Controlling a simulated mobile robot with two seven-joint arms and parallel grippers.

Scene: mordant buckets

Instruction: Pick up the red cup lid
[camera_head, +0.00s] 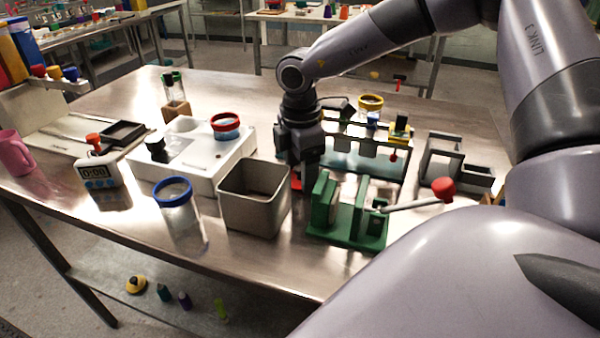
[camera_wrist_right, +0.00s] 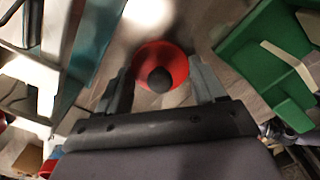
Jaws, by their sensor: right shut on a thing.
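The red cup lid (camera_wrist_right: 178,59) is a round red disc with a dark knob at its middle. It lies between the two fingers of my right gripper (camera_wrist_right: 163,82) in the wrist view, and the gripper is shut on it. In the head view a small red part of the lid (camera_head: 297,184) shows low beside the right gripper (camera_head: 304,180), between the grey square bin and the green stand. The gripper hides most of the lid there. It is low over the table; I cannot tell if the lid touches the top. My left gripper is not in view.
The grey metal bin (camera_head: 254,219) stands close on the left, and the green stand (camera_head: 346,232) with a red-knobbed lever close on the right. A clear rack (camera_head: 362,161) is behind. A blue-rimmed jar (camera_head: 176,207) and a white unit (camera_head: 196,178) are further left.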

